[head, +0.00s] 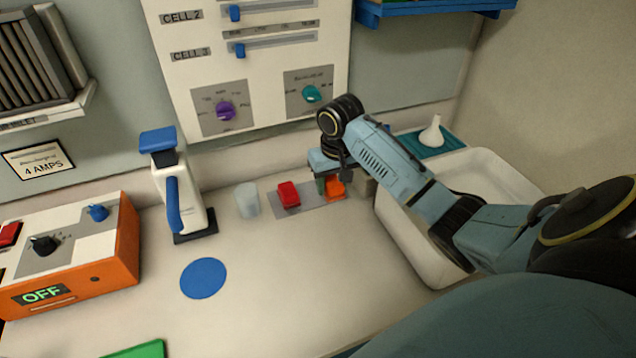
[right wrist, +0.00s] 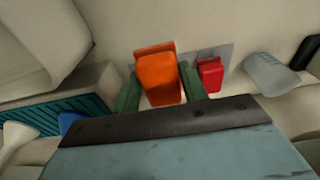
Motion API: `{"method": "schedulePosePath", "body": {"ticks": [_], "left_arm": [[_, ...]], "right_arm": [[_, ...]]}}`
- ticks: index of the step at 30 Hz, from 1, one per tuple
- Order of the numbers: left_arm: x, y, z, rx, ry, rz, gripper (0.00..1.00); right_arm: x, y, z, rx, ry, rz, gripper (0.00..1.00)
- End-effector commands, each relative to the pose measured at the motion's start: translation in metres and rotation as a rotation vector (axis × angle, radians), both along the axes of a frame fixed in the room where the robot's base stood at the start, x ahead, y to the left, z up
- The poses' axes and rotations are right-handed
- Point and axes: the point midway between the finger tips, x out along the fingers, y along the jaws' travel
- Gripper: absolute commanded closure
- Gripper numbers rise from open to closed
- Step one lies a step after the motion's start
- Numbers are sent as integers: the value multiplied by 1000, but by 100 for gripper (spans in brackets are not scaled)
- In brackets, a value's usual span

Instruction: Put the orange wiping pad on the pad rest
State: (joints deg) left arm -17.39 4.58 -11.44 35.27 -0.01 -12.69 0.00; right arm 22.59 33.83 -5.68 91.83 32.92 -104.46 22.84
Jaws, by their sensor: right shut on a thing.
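The orange wiping pad (head: 334,187) is at the right end of a grey plate (head: 312,201) on the bench, partly hidden by my right gripper in the head view. My right gripper (head: 332,186) is over it, with its green fingers on either side. In the right wrist view the orange pad (right wrist: 158,78) stands between the two fingers of the right gripper (right wrist: 160,90), which is shut on it. I cannot tell whether the pad touches the plate. No part is clearly marked as the pad rest. My left gripper is not in view.
A red block (head: 288,195) sits on the same plate, left of the pad. A white basin (head: 410,245) is right. A blue disc (head: 203,278) lies on open bench.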

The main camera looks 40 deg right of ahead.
Motion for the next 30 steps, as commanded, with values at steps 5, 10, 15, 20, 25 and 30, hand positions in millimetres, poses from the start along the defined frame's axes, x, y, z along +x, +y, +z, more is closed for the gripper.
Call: {"method": "schedulePosePath", "body": {"ticks": [5, 10, 15, 20, 25, 30], "left_arm": [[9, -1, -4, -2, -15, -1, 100], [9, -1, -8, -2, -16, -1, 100], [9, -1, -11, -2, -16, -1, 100], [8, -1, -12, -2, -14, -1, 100], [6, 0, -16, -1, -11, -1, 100], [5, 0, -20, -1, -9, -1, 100]], "right_arm": [[35, -10, 0, 2, -3, -3, 78], [63, -19, 0, 2, -2, -2, 78], [77, -24, -7, 1, 3, 0, 78], [76, -24, -22, 0, 1, 1, 78], [76, -23, -47, 1, 3, 1, 78], [78, -24, -68, 0, -1, 0, 78]]}}
